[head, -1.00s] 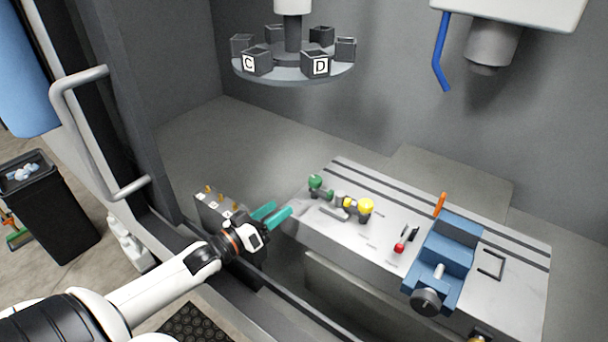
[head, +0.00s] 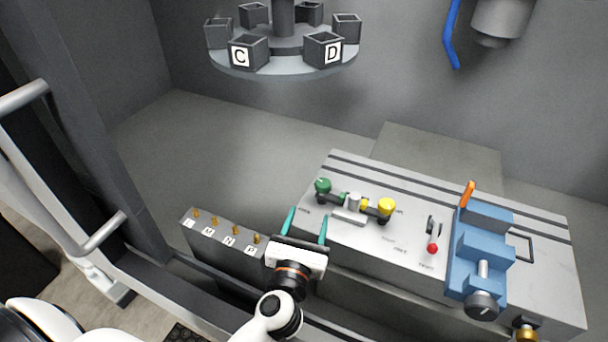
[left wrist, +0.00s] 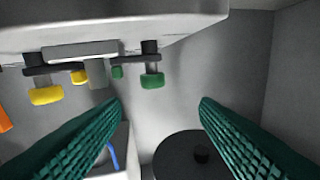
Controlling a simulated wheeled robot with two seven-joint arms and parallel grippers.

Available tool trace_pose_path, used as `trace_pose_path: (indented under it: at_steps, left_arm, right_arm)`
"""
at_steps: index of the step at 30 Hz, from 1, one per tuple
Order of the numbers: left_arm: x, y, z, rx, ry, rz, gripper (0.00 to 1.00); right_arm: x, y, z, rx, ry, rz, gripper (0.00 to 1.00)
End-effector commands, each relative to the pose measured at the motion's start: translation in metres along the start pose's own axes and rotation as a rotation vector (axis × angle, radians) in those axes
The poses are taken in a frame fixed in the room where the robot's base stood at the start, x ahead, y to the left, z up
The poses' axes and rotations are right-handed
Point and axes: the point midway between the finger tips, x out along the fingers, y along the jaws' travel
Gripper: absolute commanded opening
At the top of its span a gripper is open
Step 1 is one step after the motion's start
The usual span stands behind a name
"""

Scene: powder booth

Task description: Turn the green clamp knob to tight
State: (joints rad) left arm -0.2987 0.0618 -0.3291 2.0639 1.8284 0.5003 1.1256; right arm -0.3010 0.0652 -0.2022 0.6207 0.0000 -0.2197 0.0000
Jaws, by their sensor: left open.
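The green clamp knob (head: 322,186) stands at the left end of a clamp bar on the grey machine table (head: 350,250). In the left wrist view the green knob (left wrist: 152,81) shows above and between the fingers, with the picture turned over. My left gripper (head: 307,226) has its teal fingers spread and empty, just in front of the table's left edge. It is apart from the knob. The gripper also shows in the left wrist view (left wrist: 160,105). My right gripper is not in view.
A yellow knob (head: 386,207) stands at the bar's other end. A red-tipped lever (head: 432,248) and a blue vise (head: 480,250) with an orange handle are to the right. A grey box with labelled brass pegs (head: 225,238) is left of my gripper. A carousel (head: 285,60) hangs above.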

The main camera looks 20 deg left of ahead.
Motion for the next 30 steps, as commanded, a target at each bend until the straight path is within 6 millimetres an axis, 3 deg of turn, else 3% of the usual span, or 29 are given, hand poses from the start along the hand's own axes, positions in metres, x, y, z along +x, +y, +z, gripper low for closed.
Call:
trace_pose_path:
  at_steps: [7, 21, 30]
  left_arm:
    - [0.011, 0.010, -0.002, -0.101, -0.028, 0.007, 0.56]
    - [0.099, 0.010, 0.001, -0.094, -0.026, 0.006, 0.56]
    - [0.119, 0.010, 0.004, -0.095, -0.028, 0.007, 0.56]
  right_arm:
    - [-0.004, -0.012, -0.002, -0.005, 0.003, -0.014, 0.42]
    - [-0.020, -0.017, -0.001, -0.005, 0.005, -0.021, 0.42]
    - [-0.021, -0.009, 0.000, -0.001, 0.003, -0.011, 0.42]
